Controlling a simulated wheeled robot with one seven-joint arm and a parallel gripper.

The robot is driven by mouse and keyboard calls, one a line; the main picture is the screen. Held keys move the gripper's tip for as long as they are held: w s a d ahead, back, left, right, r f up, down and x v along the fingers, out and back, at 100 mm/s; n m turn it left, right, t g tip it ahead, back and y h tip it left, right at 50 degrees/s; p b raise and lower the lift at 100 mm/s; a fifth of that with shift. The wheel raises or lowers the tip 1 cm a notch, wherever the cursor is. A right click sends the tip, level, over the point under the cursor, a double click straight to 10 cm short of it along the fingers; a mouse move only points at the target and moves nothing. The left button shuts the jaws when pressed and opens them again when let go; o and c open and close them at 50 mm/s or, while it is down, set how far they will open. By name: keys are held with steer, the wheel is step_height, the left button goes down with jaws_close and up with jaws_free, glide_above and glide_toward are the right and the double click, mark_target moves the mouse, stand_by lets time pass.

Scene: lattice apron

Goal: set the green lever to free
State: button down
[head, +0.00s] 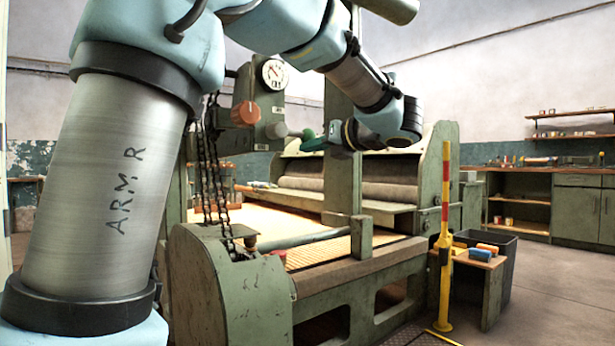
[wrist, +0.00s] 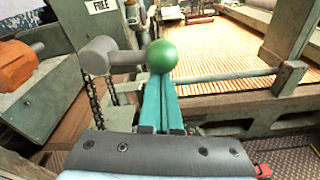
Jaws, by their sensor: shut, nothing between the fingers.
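The green lever has a green ball knob (wrist: 162,56) on a grey bar that runs left to a round grey hub (wrist: 97,55) in the wrist view. In the head view the knob (head: 308,134) sticks out to the right of the machine's control box. A white label (wrist: 104,5) above the lever seems to read FREE. My gripper (wrist: 159,82) has its teal fingers shut together and empty, with the tips right at the knob. I cannot tell whether they touch it.
An orange knob (head: 245,112) and a dial gauge (head: 274,74) sit on the same machine. Chains (head: 205,150) hang below the control box. A red and yellow post (head: 444,240) and a small table (head: 478,270) stand on the right, with open floor beyond.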

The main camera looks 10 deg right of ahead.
steer(key=shift+w+d+r+n+b, duration=0.15)
steer(key=shift+r+n+b, duration=0.3)
steer(key=shift+n+b, duration=0.4)
